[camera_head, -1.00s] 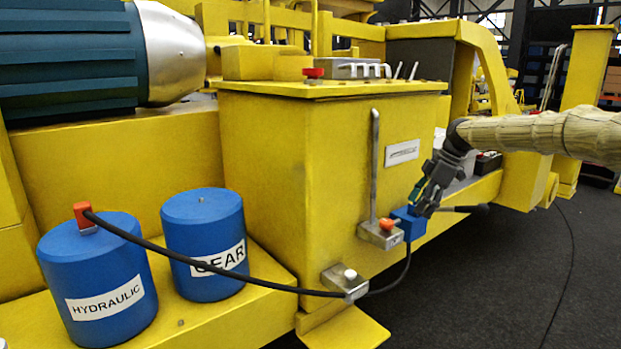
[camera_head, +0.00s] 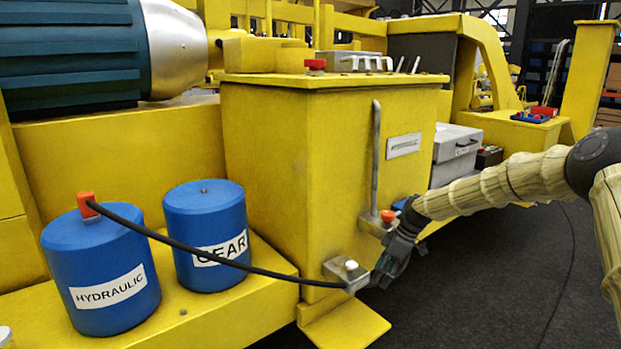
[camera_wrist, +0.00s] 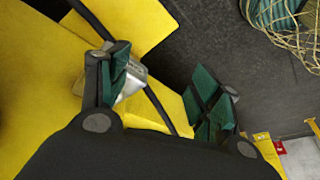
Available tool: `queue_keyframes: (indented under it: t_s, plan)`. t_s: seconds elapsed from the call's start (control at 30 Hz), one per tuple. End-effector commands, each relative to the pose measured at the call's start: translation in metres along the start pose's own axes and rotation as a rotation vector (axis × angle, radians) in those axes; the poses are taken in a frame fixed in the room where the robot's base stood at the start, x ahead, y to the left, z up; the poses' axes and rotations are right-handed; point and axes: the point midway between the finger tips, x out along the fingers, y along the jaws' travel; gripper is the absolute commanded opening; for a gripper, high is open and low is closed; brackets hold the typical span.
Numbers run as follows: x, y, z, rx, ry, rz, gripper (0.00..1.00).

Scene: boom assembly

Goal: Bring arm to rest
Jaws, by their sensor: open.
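My gripper (camera_head: 384,272) is low in front of the yellow tank (camera_head: 300,170), just right of a small steel block (camera_head: 346,268) with a white knob. In the wrist view, my gripper (camera_wrist: 165,92) has its green-padded fingers spread apart. A black hose (camera_wrist: 158,108) passes through the gap between them, and the steel block (camera_wrist: 132,80) shows behind the left finger. I cannot tell whether a finger touches the hose. In the head view the hose (camera_head: 215,258) runs from the blue HYDRAULIC drum (camera_head: 105,270) to the steel block.
A blue GEAR drum (camera_head: 206,235) stands beside the HYDRAULIC drum. A lever (camera_head: 375,160) with an orange knob stands on the tank front, with a blue piece (camera_head: 400,204) partly hidden behind my arm. A grey box (camera_head: 456,150) sits behind. Dark floor (camera_head: 480,300) is open at right.

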Motion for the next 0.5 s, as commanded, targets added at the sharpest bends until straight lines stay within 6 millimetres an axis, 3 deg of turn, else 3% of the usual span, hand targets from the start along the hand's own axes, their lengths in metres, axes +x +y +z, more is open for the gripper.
queue_keyframes:
  t_s: [0.03,0.1,0.27,0.5]
  plan:
    - [0.032,-0.013,0.006,0.033,-0.008,-0.008,0.64]
    - [0.069,-0.030,0.013,0.086,-0.013,-0.009,0.64]
    - [0.146,-0.075,0.037,0.214,-0.029,-0.009,0.64]
    - [0.246,-0.157,0.087,0.424,-0.061,0.003,0.64]
